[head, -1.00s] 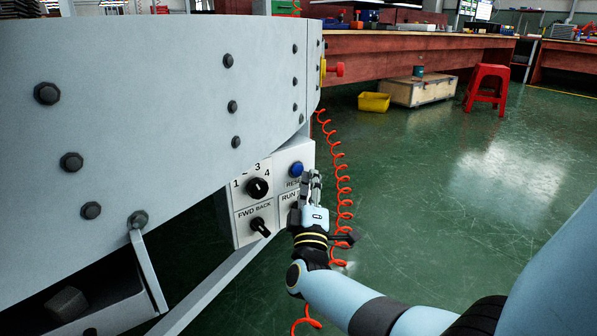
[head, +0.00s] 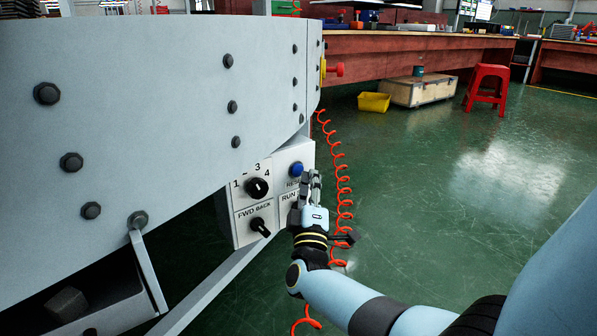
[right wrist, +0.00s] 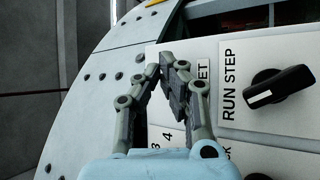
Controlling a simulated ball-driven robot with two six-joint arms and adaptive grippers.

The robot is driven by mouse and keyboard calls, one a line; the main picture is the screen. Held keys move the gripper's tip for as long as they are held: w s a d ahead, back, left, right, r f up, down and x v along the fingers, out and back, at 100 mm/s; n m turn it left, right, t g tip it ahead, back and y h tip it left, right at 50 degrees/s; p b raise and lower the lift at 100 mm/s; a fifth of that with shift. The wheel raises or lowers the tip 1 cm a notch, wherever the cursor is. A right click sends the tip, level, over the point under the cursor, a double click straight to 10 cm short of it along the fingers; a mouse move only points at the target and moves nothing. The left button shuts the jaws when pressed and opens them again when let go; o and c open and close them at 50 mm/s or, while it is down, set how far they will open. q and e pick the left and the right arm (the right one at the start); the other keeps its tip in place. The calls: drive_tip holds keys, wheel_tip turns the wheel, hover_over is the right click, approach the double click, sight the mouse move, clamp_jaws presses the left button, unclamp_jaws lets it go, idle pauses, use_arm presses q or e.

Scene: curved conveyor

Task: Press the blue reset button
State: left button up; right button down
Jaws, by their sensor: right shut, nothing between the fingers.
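The blue reset button (head: 296,169) sits at the top right of a white control panel (head: 268,217) on the side of the conveyor. The label under it is partly covered by my right gripper (head: 315,174). My right gripper is shut and empty, with its fingertips just to the right of the button in the head view. In the right wrist view the closed fingertips (right wrist: 167,62) are over the panel beside the letters "ET", and the button is hidden. I cannot tell whether the fingertips touch the panel. My left gripper is not in view.
The panel also has a numbered black knob (head: 257,188), a FWD/BACK switch (head: 260,227) and a RUN/STEP switch (right wrist: 279,84). A coiled orange hose (head: 343,190) hangs just right of my gripper. The conveyor's grey side wall (head: 150,110) fills the left.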

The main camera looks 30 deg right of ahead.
drive_tip(key=shift+w, duration=0.15)
drive_tip(key=shift+w, duration=0.25)
drive_tip(key=shift+w+a, duration=0.1)
drive_tip(key=shift+w, duration=0.3)
idle(0.5)
drive_tip(key=shift+s, duration=0.1)
drive_tip(key=shift+s+p, duration=0.35)
drive_tip(key=shift+s, duration=0.4)
